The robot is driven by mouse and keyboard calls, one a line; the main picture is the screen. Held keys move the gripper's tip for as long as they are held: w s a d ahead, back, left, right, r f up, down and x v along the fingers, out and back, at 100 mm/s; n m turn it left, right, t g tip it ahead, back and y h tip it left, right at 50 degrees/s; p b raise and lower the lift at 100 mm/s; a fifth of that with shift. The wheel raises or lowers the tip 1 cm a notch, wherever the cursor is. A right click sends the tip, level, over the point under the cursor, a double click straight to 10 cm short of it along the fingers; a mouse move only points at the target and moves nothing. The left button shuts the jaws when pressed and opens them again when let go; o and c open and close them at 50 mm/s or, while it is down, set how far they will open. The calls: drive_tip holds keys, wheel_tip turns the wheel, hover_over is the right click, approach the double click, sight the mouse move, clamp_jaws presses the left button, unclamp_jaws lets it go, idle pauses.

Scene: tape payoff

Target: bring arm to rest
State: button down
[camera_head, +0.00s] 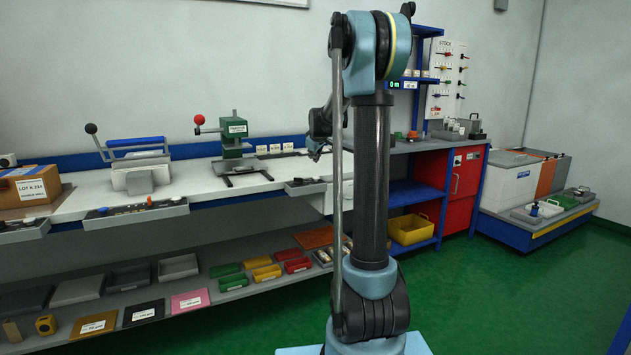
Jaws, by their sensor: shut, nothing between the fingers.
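My arm (371,180) stands upright in the middle of the view, its light-blue upper joint near the top and its dark lower joint near the bottom. The forearm runs back behind the upper link. My gripper (316,155) shows small and dark just left of the upright link, in front of the bench's back edge. It is shut and empty. Part of the wrist is hidden behind the thin rod of my arm.
The long bench (80,205) holds a blue-handled press (138,165), a green press (235,135) and a box (28,188). A lower shelf (225,292) carries several trays. A red cabinet (466,175) stands at right. The green floor (490,290) is clear at right.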

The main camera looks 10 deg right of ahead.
drive_tip(key=shift+r, duration=0.3)
drive_tip(key=s+f+m+g, duration=0.2)
drive_tip(key=s+f, duration=0.1)
drive_tip(key=s, duration=1.2)
drive_tip(key=s+f+m+g, duration=0.1)
drive_tip(key=s+f+m, duration=0.1)
drive_tip(key=s, duration=1.3)
drive_tip(key=s+f+m+g, duration=0.2)
drive_tip(key=s+f, duration=0.5)
drive_tip(key=s, duration=0.6)
drive_tip(key=s+f+m+g, duration=0.2)
drive_tip(key=s+f, duration=0.6)
drive_tip(key=s, duration=0.5)
drive_tip(key=shift+s+d+f+m, duration=0.2)
drive_tip(key=shift+d+m, duration=0.15)
drive_tip(key=shift+m, duration=0.05)
